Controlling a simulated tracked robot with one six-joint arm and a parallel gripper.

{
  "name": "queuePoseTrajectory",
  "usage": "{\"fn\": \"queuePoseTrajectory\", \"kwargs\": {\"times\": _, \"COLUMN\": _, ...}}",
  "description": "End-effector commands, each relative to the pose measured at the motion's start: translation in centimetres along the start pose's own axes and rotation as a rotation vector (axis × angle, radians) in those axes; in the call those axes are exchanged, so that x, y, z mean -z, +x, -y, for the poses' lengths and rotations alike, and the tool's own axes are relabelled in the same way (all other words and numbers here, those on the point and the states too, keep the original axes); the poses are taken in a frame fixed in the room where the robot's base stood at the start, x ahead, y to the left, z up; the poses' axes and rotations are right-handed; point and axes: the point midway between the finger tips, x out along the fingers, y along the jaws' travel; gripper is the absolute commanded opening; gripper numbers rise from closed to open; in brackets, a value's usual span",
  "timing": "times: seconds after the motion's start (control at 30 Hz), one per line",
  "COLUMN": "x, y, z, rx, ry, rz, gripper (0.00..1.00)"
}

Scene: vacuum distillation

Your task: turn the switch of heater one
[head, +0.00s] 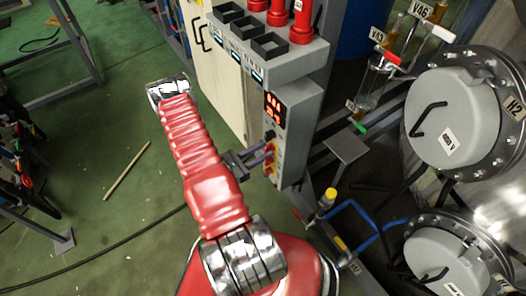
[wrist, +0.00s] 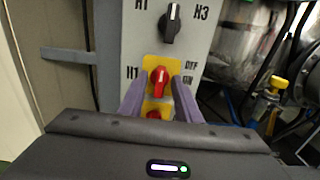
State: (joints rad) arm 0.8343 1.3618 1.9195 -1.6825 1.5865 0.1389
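The switch of heater one is a red knob (wrist: 160,80) on a yellow plate, with H1 at its left and OFF and ON at its right. Its handle looks roughly upright in the wrist view. My gripper (wrist: 160,88) is open, with one purple finger on each side of the red knob in the picture. I see gaps beside the knob and cannot tell how deep the fingers reach. In the head view my gripper (head: 268,153) is at the face of the grey control box (head: 296,128), and partly hides the switches.
A black selector knob (wrist: 171,22) sits above, between labels H1 and H3. Another red knob (wrist: 154,114) sits just below, partly hidden by my gripper. In the head view a red digital display (head: 274,107) is above the switches. Pipes and flanged vessels (head: 452,118) stand at the right.

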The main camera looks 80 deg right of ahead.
Motion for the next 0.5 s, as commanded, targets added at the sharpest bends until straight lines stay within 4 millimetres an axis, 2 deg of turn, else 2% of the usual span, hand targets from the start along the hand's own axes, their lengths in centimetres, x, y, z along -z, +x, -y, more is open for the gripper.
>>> {"fn": "queuePoseTrajectory", "kwargs": {"times": 0.33, "x": -0.01, "y": 0.32, "z": -0.03, "rx": -0.001, "ry": 0.000, "rz": 0.000, "gripper": 0.30}}
{"fn": "queuePoseTrajectory", "kwargs": {"times": 0.5, "x": 0.00, "y": 0.31, "z": -0.02, "rx": -0.001, "ry": 0.000, "rz": 0.000, "gripper": 0.19}}
